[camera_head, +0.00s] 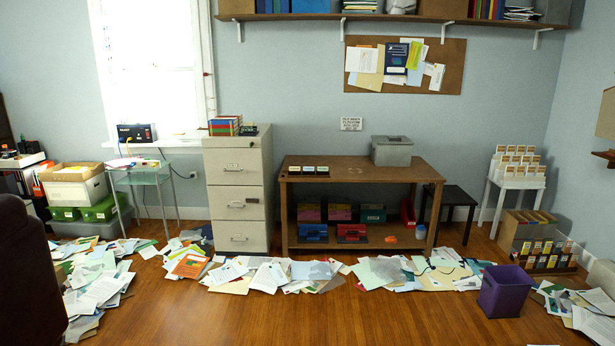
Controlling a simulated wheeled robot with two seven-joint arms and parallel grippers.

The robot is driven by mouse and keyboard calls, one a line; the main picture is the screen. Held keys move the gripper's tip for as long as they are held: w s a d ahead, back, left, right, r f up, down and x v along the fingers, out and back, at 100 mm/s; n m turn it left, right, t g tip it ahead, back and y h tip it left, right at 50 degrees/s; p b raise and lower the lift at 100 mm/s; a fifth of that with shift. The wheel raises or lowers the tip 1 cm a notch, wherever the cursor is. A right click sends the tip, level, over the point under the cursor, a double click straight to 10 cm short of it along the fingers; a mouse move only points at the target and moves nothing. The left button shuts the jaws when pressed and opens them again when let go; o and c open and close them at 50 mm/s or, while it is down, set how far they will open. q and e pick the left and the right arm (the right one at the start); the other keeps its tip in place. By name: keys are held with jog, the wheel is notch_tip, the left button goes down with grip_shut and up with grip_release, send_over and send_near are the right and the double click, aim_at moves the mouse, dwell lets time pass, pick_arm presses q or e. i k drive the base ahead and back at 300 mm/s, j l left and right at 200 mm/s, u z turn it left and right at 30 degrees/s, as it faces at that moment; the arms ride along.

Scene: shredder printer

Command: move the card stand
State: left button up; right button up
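A tiered white stand (516,166) holding rows of small cards is on a small white table (516,183) at the right, near the corner of the room. Below it and slightly right, a wooden rack (527,231) with rows of dark and coloured cards stands on the floor. I cannot tell for certain which of the two is the card stand. Both stand upright and are some distance away. Neither of my grippers shows in this view.
Loose papers (262,273) cover much of the floor before the furniture. A purple bin (505,291) stands at the front right. A wooden bench (350,172), a filing cabinet (240,185) and a black stool (453,196) line the wall. The front-middle wood floor (280,322) is mostly clear.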

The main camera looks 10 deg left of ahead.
aim_at(291, 174)
jog(key=i+j+u, duration=0.3)
jog(key=i, duration=0.5)
jog(key=i+u, duration=0.25)
jog(key=i, duration=2.3)
